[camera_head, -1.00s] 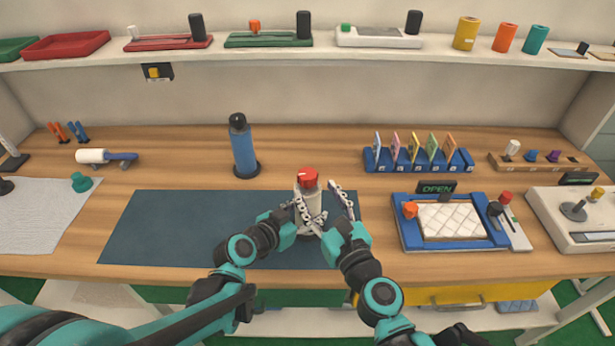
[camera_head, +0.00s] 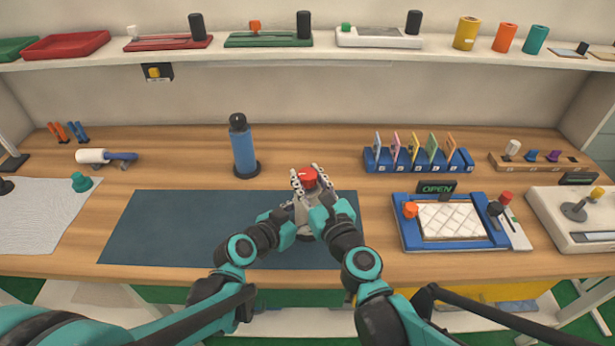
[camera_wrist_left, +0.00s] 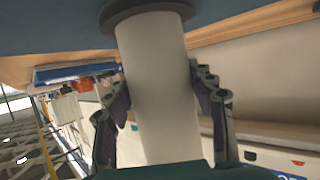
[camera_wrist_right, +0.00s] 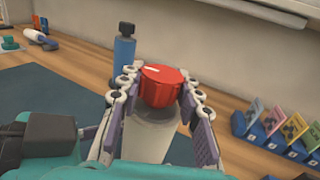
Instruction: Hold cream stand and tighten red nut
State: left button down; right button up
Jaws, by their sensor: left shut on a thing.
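The cream stand (camera_wrist_left: 160,85) is an upright cylinder on a dark round base, on the blue mat (camera_head: 160,232). My left gripper (camera_wrist_left: 165,95) is shut on the stand's body, one finger on each side. The red nut (camera_head: 307,177), a round knob with a white mark, sits on top of the stand. In the right wrist view the nut (camera_wrist_right: 160,86) lies between the fingers of my right gripper (camera_wrist_right: 156,90). The fingers are spread on both sides of the nut, close to it; contact is unclear. In the head view my grippers hide most of the stand.
A blue bottle (camera_head: 244,152) stands behind and left of the stand. A blue card rack (camera_head: 418,161) and a blue tray with a white quilted pad (camera_head: 452,220) are to the right. The left part of the mat is clear.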

jog(key=shift+c, duration=0.4)
jog(key=shift+a+m+h, duration=0.1)
jog(key=shift+m+h, duration=0.2)
jog(key=shift+h, duration=0.2)
jog(key=m+t+h, duration=0.1)
jog(key=m+h, duration=0.1)
jog(key=h, duration=0.1)
jog(key=shift+m+h, duration=0.8)
jog(key=shift+h, duration=0.6)
jog(key=o, duration=1.2)
